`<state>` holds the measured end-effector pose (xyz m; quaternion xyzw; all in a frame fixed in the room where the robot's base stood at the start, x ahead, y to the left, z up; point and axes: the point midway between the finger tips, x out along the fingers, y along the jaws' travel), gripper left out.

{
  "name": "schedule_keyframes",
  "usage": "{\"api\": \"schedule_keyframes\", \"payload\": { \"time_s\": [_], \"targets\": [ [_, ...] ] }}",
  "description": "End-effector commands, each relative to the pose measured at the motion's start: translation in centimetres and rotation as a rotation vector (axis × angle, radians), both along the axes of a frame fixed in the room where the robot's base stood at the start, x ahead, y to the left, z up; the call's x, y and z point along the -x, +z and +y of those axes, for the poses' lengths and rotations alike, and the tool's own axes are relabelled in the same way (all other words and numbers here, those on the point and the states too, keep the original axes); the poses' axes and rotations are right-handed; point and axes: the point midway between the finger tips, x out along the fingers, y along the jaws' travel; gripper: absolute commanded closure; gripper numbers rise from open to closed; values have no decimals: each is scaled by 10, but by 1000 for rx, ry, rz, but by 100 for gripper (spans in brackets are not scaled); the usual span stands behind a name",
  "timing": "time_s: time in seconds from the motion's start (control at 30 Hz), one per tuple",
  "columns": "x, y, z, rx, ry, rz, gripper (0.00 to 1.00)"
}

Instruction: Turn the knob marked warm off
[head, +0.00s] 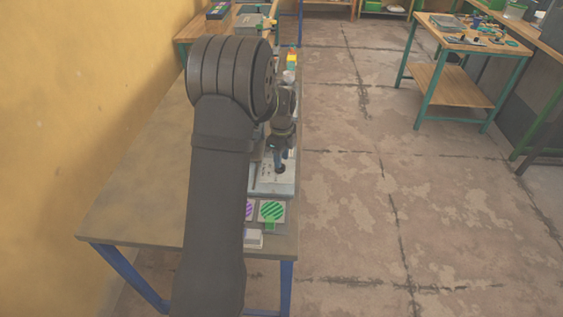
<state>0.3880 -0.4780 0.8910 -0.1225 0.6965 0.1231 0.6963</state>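My gripper (280,160) points down over a light grey panel (286,187) on the workbench, beside my large dark arm. A small dark round part (281,170) shows at the fingertips, on or just above the panel. I cannot tell whether it is a knob or part of the gripper. Small dark marks show on the panel, too small to read, so I cannot make out the word warm. My arm hides the panel's left side. The finger gap is too small to see.
In front of the panel lie a green-striped tile (271,210) and a partly hidden purple-striped tile (249,209), with a white block (253,239) nearer the bench edge. A yellow and red stack (292,58) stands behind. The bench's left part (140,190) is clear.

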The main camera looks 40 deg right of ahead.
Motion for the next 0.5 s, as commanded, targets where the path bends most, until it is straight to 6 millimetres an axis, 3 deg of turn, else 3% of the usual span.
{"api": "schedule_keyframes", "payload": {
  "time_s": [0.2,0.5],
  "targets": [
    [0,-22,0,0,0,0,66],
    [0,-25,0,1,0,0,66]
  ]
}}
